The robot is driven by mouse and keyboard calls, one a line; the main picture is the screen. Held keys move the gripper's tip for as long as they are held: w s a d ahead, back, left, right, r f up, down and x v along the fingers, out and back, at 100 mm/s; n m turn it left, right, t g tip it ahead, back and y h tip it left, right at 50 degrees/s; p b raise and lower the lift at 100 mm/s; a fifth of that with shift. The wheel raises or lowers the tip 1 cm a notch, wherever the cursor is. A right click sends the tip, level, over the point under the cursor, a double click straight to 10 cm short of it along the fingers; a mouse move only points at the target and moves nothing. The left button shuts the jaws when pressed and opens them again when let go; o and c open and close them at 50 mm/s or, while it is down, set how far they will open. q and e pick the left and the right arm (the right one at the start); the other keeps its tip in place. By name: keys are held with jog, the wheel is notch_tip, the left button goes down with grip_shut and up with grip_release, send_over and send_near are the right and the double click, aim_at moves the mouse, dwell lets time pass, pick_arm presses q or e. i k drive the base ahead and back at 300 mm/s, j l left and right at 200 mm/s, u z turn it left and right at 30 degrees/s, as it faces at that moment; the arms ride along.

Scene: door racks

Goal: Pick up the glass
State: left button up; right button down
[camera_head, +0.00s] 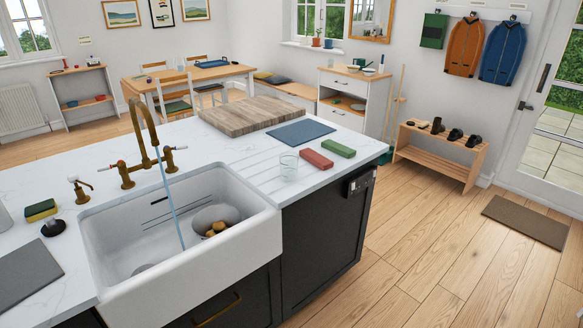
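A clear glass (289,166) stands upright on the white marble countertop (240,160), to the right of the sink and near the counter's front edge. It looks empty. A red block (316,158) lies close to its right, and a green block (338,149) lies beyond that. Neither of my grippers shows in the head view.
The white sink (262,213) has a brass faucet (146,150) with water running; a bowl (213,218) sits inside. A wooden board (250,114) and a blue-grey mat (300,132) lie behind the glass.

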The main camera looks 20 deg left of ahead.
aim_at(289, 167)
jog(key=i+l+u, duration=0.1)
jog(key=u, duration=0.3)
jog(key=i+l+u, duration=0.2)
jog(key=u, duration=0.2)
jog(key=i+l+u, duration=0.1)
jog(key=u, duration=0.25)
jog(key=l, duration=0.1)
